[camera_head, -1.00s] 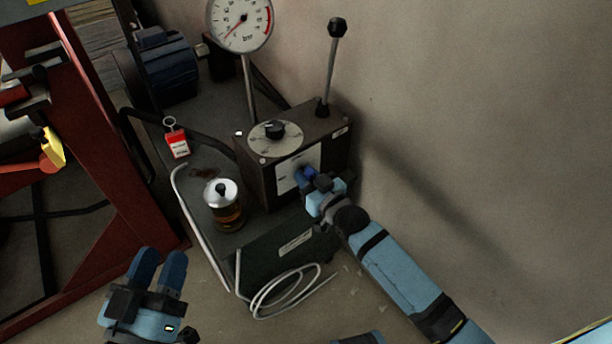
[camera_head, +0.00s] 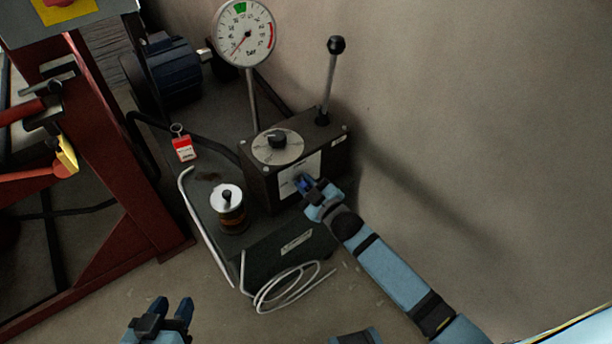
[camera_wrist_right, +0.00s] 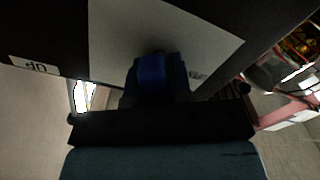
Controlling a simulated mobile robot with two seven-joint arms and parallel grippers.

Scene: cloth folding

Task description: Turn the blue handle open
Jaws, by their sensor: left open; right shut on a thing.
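The blue handle (camera_wrist_right: 152,78) is on the white-labelled front face of a dark control box (camera_head: 262,186). In the head view it is mostly hidden by my right gripper (camera_head: 308,187), which is shut on it. In the right wrist view the blue handle fills the space between the fingers of my right gripper (camera_wrist_right: 155,85), close against the white panel (camera_wrist_right: 100,30). How far the handle is turned cannot be told. My left gripper (camera_head: 171,306) is open and empty, low at the bottom left, well away from the box.
A round dial (camera_head: 278,146) and a black-knobbed lever (camera_head: 330,80) top the box. A pressure gauge (camera_head: 243,33) stands behind. A jar (camera_head: 228,208), red tag (camera_head: 184,148) and coiled white tube (camera_head: 285,290) lie nearby. A red frame (camera_head: 120,180) stands left; a wall (camera_head: 480,120) is right.

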